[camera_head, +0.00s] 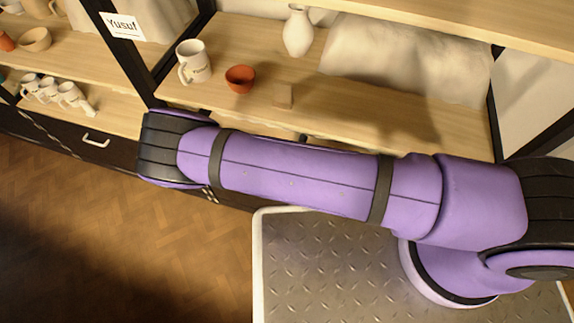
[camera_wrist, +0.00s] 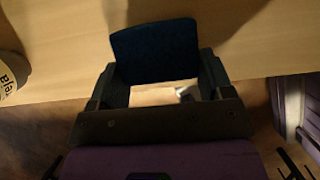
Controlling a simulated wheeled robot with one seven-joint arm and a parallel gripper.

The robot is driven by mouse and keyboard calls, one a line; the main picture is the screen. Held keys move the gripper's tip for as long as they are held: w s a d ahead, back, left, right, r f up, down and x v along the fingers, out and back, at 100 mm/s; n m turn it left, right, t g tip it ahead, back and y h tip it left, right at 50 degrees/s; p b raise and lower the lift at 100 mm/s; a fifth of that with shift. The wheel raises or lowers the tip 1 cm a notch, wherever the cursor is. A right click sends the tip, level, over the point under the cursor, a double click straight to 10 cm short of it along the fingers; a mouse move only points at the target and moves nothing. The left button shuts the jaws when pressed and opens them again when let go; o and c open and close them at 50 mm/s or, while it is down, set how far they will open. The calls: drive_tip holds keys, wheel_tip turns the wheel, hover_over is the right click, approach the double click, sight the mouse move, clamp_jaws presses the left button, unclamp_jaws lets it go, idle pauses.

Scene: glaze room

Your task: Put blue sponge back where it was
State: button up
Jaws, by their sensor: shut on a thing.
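The blue sponge (camera_wrist: 155,45) shows dark blue in the wrist view, upright between the fingers of my gripper (camera_wrist: 157,66). My gripper is shut on it, with a finger at each side. Behind and around the sponge is the pale wooden shelf board (camera_wrist: 262,40); I cannot tell whether the sponge touches it. In the head view my purple arm crosses in front of the shelf, and neither the gripper nor the sponge shows there.
On the shelf stand a white mug (camera_head: 194,62), a terracotta bowl (camera_head: 240,79), a white vase (camera_head: 298,32) and a small wooden block (camera_head: 283,96). A pale wrapped bulk (camera_head: 405,60) lies behind. A lettered mug (camera_wrist: 8,78) is left of my gripper. The shelf's right front looks clear.

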drive_tip(key=shift+f, duration=0.25)
drive_tip(key=o, duration=0.8)
drive_tip(key=shift+r, duration=0.1)
drive_tip(key=v, duration=1.2)
drive_tip(key=shift+r, duration=0.1)
